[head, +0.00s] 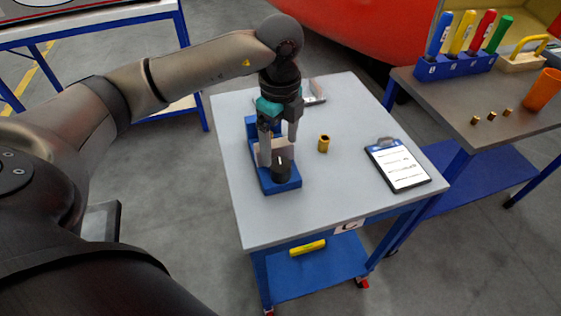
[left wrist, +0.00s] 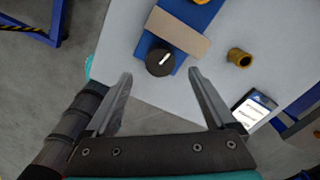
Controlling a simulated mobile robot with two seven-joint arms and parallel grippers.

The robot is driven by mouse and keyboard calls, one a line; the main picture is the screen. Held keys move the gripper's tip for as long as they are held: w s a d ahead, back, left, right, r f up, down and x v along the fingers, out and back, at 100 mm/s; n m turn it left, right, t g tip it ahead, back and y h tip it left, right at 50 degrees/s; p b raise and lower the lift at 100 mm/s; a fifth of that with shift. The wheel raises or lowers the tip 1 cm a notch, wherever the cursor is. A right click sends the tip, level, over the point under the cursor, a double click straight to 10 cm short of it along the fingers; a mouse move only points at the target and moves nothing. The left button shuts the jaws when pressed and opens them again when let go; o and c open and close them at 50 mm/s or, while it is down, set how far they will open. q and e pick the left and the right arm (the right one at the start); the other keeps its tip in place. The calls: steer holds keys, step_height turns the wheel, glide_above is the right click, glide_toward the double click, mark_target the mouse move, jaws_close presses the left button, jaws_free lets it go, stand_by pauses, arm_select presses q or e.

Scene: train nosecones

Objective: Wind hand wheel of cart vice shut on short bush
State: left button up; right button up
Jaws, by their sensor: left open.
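The blue cart vice (head: 283,187) stands on the grey top of the cart (head: 290,220). Its black hand wheel (head: 281,169) faces the near side and shows a white mark in the left wrist view (left wrist: 160,62). A tan jaw plate (left wrist: 178,32) lies behind the wheel. A brass piece (left wrist: 202,2) shows at the top edge of the left wrist view, beyond the plate; whether the jaws touch it cannot be seen. Another brass bush (head: 323,143) stands loose right of the vice. My left gripper (head: 279,152) is open and empty above the vice, fingers spread either side of the wheel.
A clipboard (head: 398,165) lies on the cart's right side. A side table (head: 430,97) at right holds a blue rack of coloured tools (head: 456,65), an orange cup (head: 541,90) and small brass pieces (head: 491,116). A yellow tool (head: 307,247) lies on the cart's lower shelf.

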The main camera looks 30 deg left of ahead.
mark_target(280, 164)
arm_select(q)
step_height(280, 164, down, 6)
steer(key=shift+r+b, duration=0.1)
steer(key=shift+b, duration=0.2)
arm_select(e)
steer(key=shift+s+d+f, duration=0.1)
steer(key=shift+s+f, duration=0.3)
arm_select(q)
steer(key=shift+c, duration=0.3)
steer(key=c, duration=1.3)
steer(key=shift+m, duration=0.4)
